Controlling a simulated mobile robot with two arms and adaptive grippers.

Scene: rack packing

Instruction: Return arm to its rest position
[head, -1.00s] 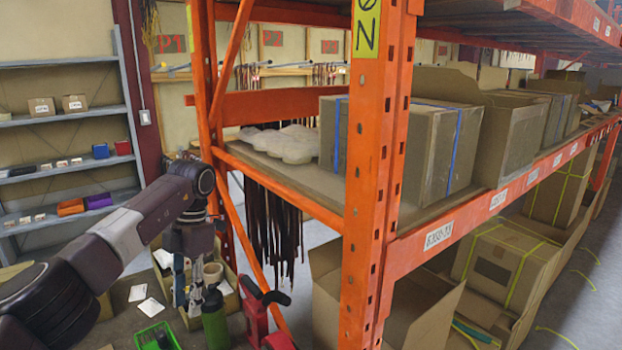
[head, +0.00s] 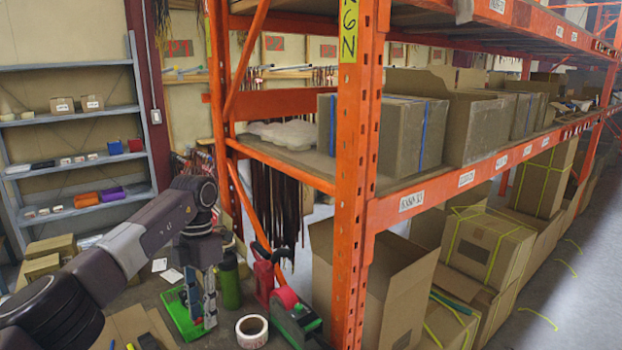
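My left arm (head: 135,245) comes in from the left edge and bends down at its wrist. My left gripper (head: 203,312) points down over the workbench, in front of a green tray (head: 177,311). Its two grey fingers look apart, with nothing seen between them. I cannot tell how high the fingertips are above the tray. My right arm and gripper are not in view.
An orange rack post (head: 352,190) stands right of the arm, with boxes (head: 415,125) on its shelf. A grey shelf (head: 75,115) stands behind.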

